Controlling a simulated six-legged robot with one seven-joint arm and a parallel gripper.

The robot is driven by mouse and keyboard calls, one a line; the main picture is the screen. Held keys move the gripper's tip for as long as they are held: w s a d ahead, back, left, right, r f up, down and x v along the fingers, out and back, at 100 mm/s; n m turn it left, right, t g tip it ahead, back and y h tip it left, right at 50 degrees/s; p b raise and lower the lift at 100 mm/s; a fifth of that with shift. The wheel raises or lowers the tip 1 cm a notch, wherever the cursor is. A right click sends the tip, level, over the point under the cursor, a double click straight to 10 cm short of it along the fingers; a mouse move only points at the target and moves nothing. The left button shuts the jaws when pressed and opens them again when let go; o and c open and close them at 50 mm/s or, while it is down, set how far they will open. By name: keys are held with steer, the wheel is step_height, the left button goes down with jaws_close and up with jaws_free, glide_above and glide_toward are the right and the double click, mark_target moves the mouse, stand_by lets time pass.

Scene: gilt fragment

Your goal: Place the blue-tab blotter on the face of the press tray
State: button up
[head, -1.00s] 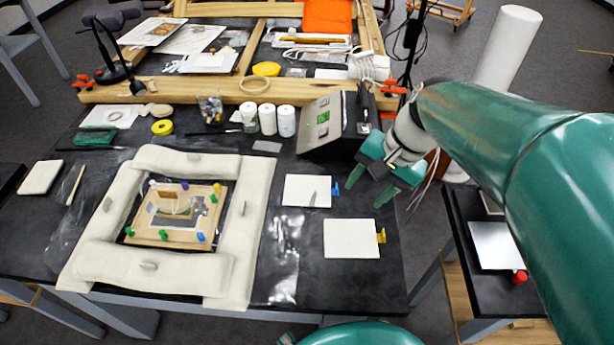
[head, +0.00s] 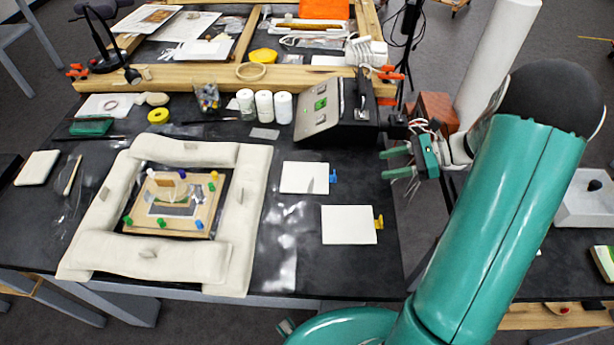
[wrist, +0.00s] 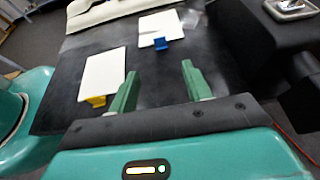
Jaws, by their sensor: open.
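The blue-tab blotter (head: 304,178) is a white square lying flat on the black table, its blue tab on the right edge. It also shows in the wrist view (wrist: 158,24), tab toward me. The similar yellow-tab blotter (head: 348,225) lies just in front of it. My gripper (head: 391,163) is open and empty, right of both blotters and apart from them, its green fingers pointing left. In the wrist view my gripper (wrist: 160,70) shows a clear gap between its fingers. I cannot tell surely which thing is the press tray; a white tray-like unit (head: 588,207) stands on the right side table.
A padded white frame (head: 255,200) surrounds a board (head: 170,220) with coloured pins at the left. A black sloped box (head: 345,118) and white jars (head: 264,105) stand behind the blotters. Table around the blotters is mostly clear.

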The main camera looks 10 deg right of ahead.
mark_target(339, 180)
steer(key=x, duration=1.3)
steer(key=shift+w+a+f, duration=0.15)
steer(key=shift+a+f, duration=0.05)
steer(key=shift+a, duration=0.05)
jaws_close()
